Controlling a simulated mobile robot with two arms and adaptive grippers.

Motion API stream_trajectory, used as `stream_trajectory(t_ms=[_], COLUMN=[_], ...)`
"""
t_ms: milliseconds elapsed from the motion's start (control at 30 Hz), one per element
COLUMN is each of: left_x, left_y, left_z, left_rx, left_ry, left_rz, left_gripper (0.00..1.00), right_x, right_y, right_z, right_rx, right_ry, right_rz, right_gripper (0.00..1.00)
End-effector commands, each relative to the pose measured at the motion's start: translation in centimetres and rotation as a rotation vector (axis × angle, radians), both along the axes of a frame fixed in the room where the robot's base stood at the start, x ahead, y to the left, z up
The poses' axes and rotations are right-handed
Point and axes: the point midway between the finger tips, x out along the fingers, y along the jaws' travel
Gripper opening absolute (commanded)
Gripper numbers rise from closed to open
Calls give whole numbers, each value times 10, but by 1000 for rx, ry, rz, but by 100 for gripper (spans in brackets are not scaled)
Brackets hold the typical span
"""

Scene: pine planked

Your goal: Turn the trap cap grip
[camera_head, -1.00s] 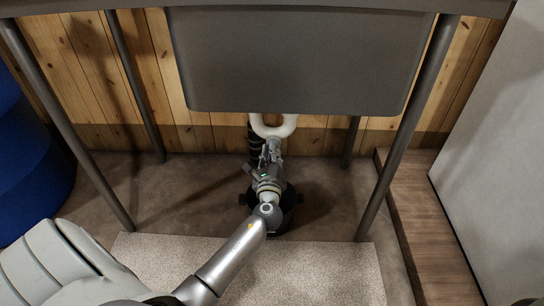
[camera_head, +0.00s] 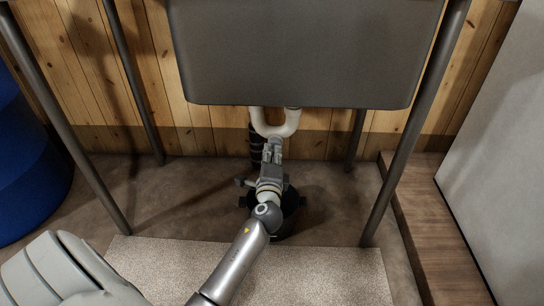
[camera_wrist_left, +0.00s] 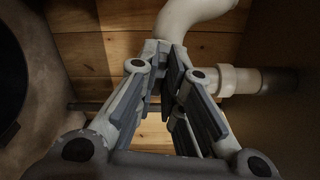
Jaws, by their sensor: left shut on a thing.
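The white curved trap pipe (camera_head: 275,128) hangs below the grey sink. It also shows at the top of the left wrist view (camera_wrist_left: 192,16). My left gripper (camera_head: 272,145) is at the bottom of the trap's bend, reaching up from below and in front. In the left wrist view its fingers (camera_wrist_left: 165,57) are close together at the tips. They are shut on the trap cap grip, which the fingers hide. My right gripper is not in view.
The grey sink (camera_head: 310,50) stands on metal legs. A black bucket (camera_head: 291,203) sits on the floor under my left wrist. A pale mat (camera_head: 330,270) lies in front. A blue barrel (camera_head: 30,150) is at left, a wooden step (camera_head: 415,225) at right.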

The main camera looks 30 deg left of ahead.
Motion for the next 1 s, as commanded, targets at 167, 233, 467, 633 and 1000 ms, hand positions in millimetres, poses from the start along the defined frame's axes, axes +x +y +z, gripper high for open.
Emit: stream_trajectory(t_ms=[167,233,467,633,1000], left_x=[0,0,0,0,0], left_y=[0,0,0,0,0], left_z=[-2,-2,-1,-1,-1], left_rx=[-41,-50,-56,-55,-54], left_ry=[-23,-28,-32,-32,-32], left_rz=[1,1,1,1,0], left_gripper=[0,0,0,0,31], right_x=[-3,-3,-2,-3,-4], right_y=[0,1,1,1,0], right_z=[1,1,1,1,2], right_rx=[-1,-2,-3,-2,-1], right_ry=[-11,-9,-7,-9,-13], right_rz=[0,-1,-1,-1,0], right_gripper=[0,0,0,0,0])
